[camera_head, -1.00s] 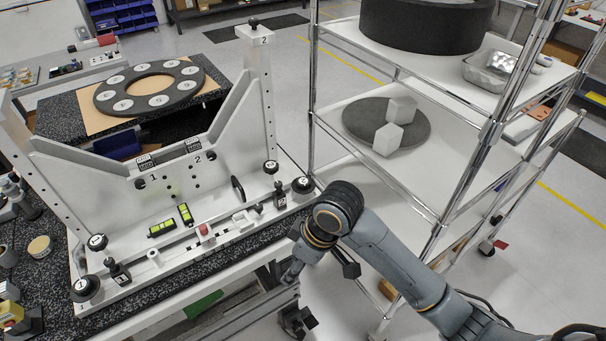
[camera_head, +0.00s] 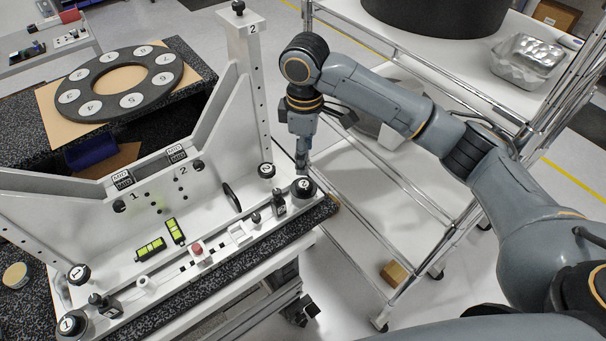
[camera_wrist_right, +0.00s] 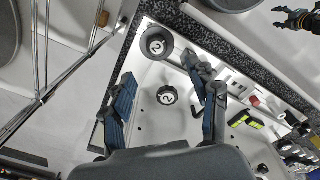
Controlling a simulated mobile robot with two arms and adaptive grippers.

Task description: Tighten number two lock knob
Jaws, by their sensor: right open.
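The mirror fixture (camera_head: 205,215) is a white frame on a speckled bench. A large black knob marked 2 (camera_head: 303,188) sits at its front right corner. A smaller black knob marked 2 (camera_head: 266,170) sits just behind it. My right gripper (camera_head: 302,168) points down, close above the corner knob; contact cannot be told. In the right wrist view its fingers (camera_wrist_right: 162,76) are open and apart. The smaller knob (camera_wrist_right: 167,95) shows between them, and the large knob (camera_wrist_right: 157,44) lies near and beyond the fingertips. My left gripper (camera_wrist_right: 286,19) shows small at the top right there, fingers apart.
Knobs marked 1 (camera_head: 73,323) are at the fixture's left end. The tall right post (camera_head: 245,75) stands near my right wrist. A wire shelf (camera_head: 400,180) stands right of the fixture, behind my forearm. A ring plate (camera_head: 72,96) lies at the back left.

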